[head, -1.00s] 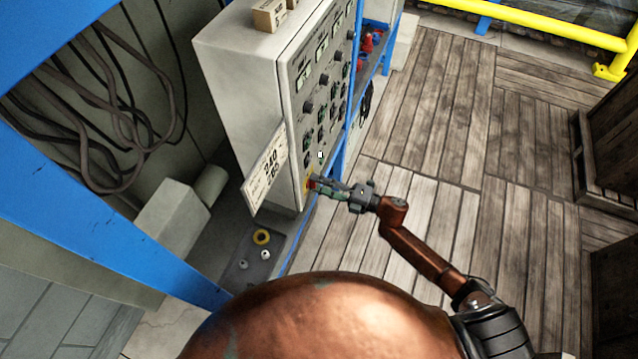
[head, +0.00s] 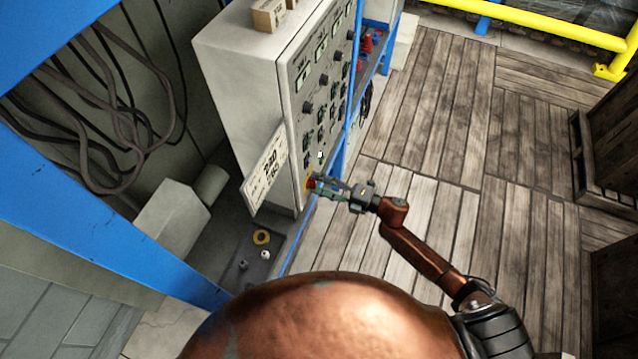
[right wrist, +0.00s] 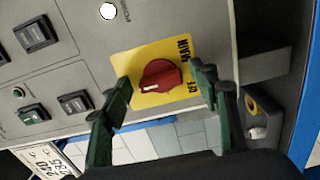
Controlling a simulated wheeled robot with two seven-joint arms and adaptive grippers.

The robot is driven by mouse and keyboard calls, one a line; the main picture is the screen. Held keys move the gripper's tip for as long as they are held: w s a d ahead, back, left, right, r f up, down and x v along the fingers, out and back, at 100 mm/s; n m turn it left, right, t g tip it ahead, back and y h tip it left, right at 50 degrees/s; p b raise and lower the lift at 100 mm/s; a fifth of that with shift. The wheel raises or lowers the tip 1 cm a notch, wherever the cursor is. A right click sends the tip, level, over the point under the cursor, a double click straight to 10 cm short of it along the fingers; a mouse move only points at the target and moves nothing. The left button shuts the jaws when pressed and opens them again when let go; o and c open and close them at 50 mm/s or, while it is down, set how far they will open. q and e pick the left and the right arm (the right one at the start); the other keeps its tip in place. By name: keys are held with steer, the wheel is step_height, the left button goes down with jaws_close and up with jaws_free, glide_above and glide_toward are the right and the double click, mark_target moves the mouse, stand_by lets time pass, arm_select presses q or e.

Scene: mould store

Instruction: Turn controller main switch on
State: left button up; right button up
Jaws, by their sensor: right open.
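The controller (head: 240,90) is a pale grey cabinet with a panel of knobs, displays and switches. Its main switch is a red rotary knob (right wrist: 160,76) on a yellow plate (right wrist: 124,66) marked MAIN, low on the panel; the red also shows in the head view (head: 311,183). A white mark sits on the knob's left end in the right wrist view. My right gripper (head: 322,187) is open at the switch, its green fingers (right wrist: 160,88) on either side of the knob. I cannot tell whether either finger touches it. My left gripper is out of view.
Blue rack posts (head: 110,210) frame the cabinet. The wooden floor (head: 450,130) to the right is clear near the arm.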

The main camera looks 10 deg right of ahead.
steer(key=v, duration=1.2)
steer(key=shift+w, duration=0.1)
steer(key=d+f+m+t+h, duration=0.2)
steer(key=d+f+m+h, duration=0.25)
steer(key=f, duration=0.45)
steer(key=d+f+m+t+h, duration=0.1)
steer(key=d+f+m+h, duration=0.4)
steer(key=f, duration=0.5)
steer(key=s+d+f+m+g+h, duration=0.1)
steer(key=s+d+f+m+h, duration=0.1)
steer(key=s+d+f+m, duration=0.45)
steer(key=s+d+f+m+g+h, duration=0.15)
steer(key=s+f, duration=0.25)
steer(key=f, duration=0.6)
steer(key=s+f+m+g+h, duration=0.2)
steer(key=s+f+m+g, duration=0.35)
steer(key=s+f, duration=0.95)
steer(key=s+a+f+m+g, duration=0.2)
steer(key=s, duration=1)
steer(key=s+a+f+m+g, duration=0.2)
steer(key=s+a+f, duration=0.1)
steer(key=s, duration=1)
steer(key=shift+m+g, duration=0.3)
steer(key=shift+a, duration=0.15)
